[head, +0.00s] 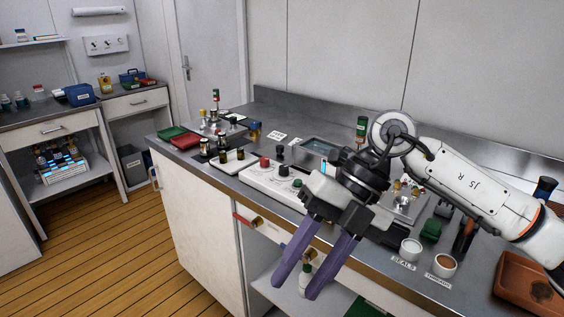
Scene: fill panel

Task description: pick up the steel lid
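I cannot pick out the steel lid for certain. A flat steel piece with brass-coloured fittings (405,207) lies on the counter, partly hidden behind my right arm. A similar steel piece with fittings (218,127) sits at the counter's far left end. My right gripper (297,284) has two purple fingers, spread apart with nothing between them. It points down and left, in front of the counter's front edge. My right arm covers part of the counter behind it. My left gripper is not in view.
The steel counter (460,279) holds a white panel with knobs (261,179), a framed window unit (318,146), two labelled cups (444,265), a brown tray (518,291) and red and green trays (172,133). An open shelf shows below the gripper. The wooden floor (110,255) at left is clear.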

